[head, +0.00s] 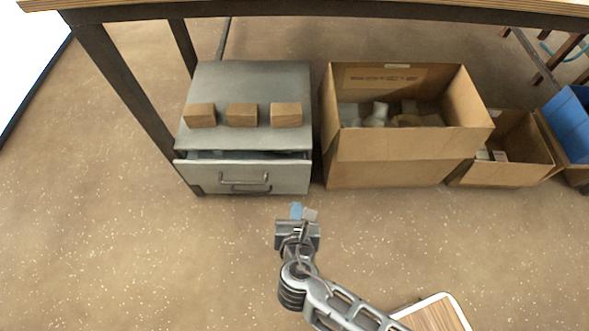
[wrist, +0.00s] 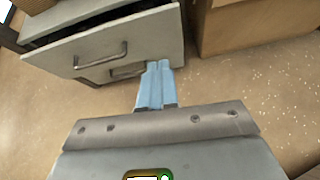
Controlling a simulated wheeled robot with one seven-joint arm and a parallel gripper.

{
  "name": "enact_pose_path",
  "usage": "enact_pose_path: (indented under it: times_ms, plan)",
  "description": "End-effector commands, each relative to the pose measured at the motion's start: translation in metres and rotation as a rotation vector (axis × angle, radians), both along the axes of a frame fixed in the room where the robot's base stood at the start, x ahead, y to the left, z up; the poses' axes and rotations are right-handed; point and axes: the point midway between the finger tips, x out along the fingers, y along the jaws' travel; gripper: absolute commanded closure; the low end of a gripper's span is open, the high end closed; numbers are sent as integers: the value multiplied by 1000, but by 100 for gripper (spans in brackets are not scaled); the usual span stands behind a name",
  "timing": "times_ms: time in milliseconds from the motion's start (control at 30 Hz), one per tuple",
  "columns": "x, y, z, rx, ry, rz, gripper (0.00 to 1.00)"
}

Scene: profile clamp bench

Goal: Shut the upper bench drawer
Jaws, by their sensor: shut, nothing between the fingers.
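The grey drawer cabinet (head: 255,80) stands on the floor under the bench. Its upper drawer (head: 290,175) is pulled part way out, with a dark opening behind its front panel. The drawer front also shows at the upper left of the wrist view (wrist: 150,40), with its bar handle (wrist: 102,60). A second handle (wrist: 128,72) shows lower, by the drawer's bottom edge. My gripper (head: 303,212) is in front of the cabinet, near its right front corner in the head view. Its blue fingers (wrist: 158,68) are shut and empty. They overlap the drawer's lower edge in the wrist view; I cannot tell whether they touch.
Three wooden blocks (head: 241,115) sit on the cabinet top. A large open cardboard box (head: 390,172) stands close to the cabinet's right side, with a smaller box (head: 510,172) beyond. A dark bench leg (head: 125,90) is at the left.

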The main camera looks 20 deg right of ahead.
Motion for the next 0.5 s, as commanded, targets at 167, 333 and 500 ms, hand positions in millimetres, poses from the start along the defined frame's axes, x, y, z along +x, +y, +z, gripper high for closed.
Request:
enact_pose_path:
  times_ms: [167, 333, 500]
  plan:
    - [15, 4, 1, -79, -2, 24, 100]
    - [33, -3, -12, -79, -2, 21, 100]
    - [61, -12, -29, -75, -2, 22, 100]
